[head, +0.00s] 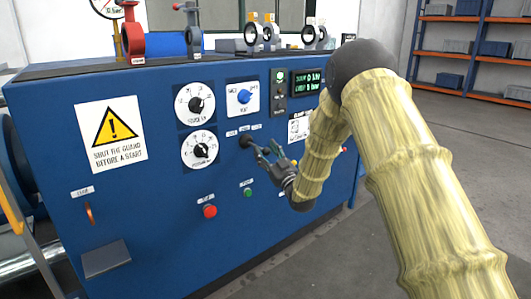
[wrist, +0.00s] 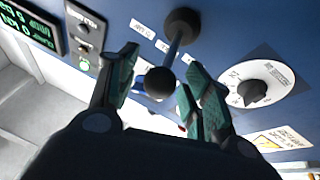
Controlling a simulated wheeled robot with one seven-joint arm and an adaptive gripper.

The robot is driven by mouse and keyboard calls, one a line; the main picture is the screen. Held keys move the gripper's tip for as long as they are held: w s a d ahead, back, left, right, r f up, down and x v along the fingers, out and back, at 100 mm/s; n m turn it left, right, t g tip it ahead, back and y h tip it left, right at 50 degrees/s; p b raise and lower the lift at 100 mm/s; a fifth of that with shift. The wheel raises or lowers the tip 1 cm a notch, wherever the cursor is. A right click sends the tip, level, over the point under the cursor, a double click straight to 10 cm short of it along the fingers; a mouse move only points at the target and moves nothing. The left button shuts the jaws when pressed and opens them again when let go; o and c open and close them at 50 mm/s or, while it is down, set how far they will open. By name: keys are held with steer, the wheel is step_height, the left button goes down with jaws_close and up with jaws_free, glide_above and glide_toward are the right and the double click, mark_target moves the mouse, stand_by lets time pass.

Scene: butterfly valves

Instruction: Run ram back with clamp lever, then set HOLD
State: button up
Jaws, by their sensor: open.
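The lever (wrist: 174,50) has a dark round boss on the blue panel, a thin rod and a black ball end, seen in the wrist view. In the head view its dark boss (head: 245,141) shows below the blue-knob plate. My gripper (head: 267,151) is open at the panel, close to the lever. In the wrist view my gripper (wrist: 162,72) has its fingers apart, with the ball between them in the picture; I see no clear contact. A blue selector knob (head: 244,96) sits on a white plate; its lettering is too small to read, so I cannot tell which mark is HOLD.
Two white dials (head: 195,104) (head: 199,149) sit left of the selector. A green-lit display (head: 307,82) is to its right. A red button (head: 210,211) and a green button (head: 248,192) are below. Clamps with rings (head: 262,35) stand on top of the cabinet.

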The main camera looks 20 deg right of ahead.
steer(key=v, duration=1.1)
steer(key=shift+s+f, duration=0.15)
steer(key=shift+s, duration=0.2)
steer(key=shift+d, duration=0.15)
steer(key=shift+f, duration=0.1)
